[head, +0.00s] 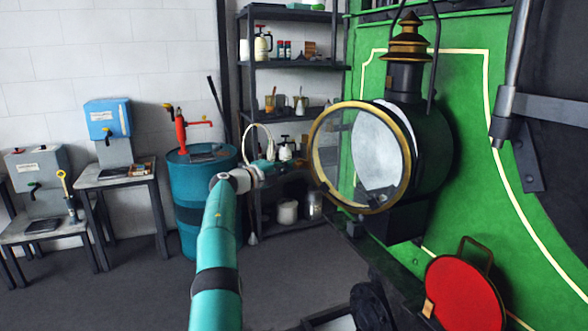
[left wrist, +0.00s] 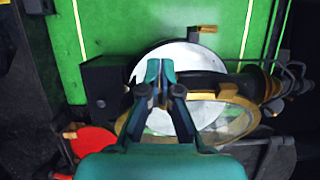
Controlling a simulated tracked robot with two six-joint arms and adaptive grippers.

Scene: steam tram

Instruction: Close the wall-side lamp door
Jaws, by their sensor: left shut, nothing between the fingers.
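The lamp (head: 432,140) is a dark round housing with a brass-topped chimney, mounted on the green panel. Its glass door (head: 317,132) has a brass rim and stands open, apart from the housing, with the pale round reflector (head: 378,150) showing behind it. In the left wrist view the door rim (left wrist: 240,101) lies tilted in front of the reflector (left wrist: 180,52). My left gripper (head: 280,167) is left of the door in the head view. In the left wrist view its fingers (left wrist: 160,70) are together and empty, overlapping the reflector; contact cannot be told. My right gripper is not in view.
A red disc (head: 462,295) with a handle stands low right of the lamp. Dark shelves (head: 290,64) with cans stand behind, beside a blue drum (head: 190,225). Small tables (head: 125,178) line the white wall. The floor (head: 130,290) at left is clear.

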